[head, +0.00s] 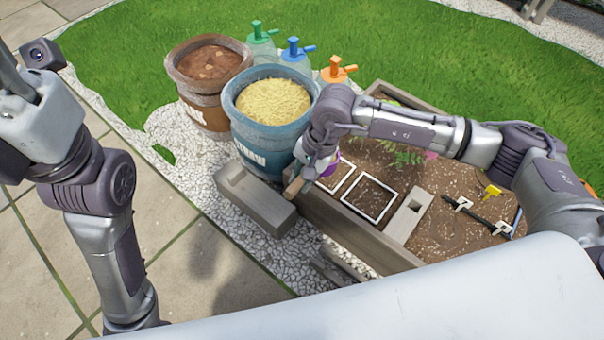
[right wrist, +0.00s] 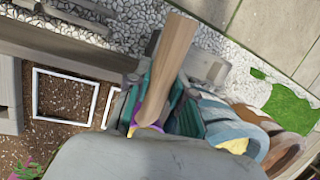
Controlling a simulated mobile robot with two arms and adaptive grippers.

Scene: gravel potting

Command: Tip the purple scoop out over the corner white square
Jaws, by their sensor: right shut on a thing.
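My right gripper (head: 306,174) is shut on the purple scoop (head: 332,163), over the planter's near left corner. In the right wrist view, the scoop's wooden handle (right wrist: 172,60) sticks up between the fingers, and a little purple (right wrist: 151,113) shows below it. The rest of the scoop and what it holds are hidden. The corner white square (head: 343,179) lies on the soil by the scoop, partly covered by my gripper. A second white square (head: 371,218) lies to its right and is clear. My left arm is at the left; its gripper is out of frame.
The straw pot (head: 262,148) and a brown pot (head: 203,112) stand behind my right gripper. Spray bottles (head: 292,50) stand beyond. A grey block (head: 408,217) lies right of the squares.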

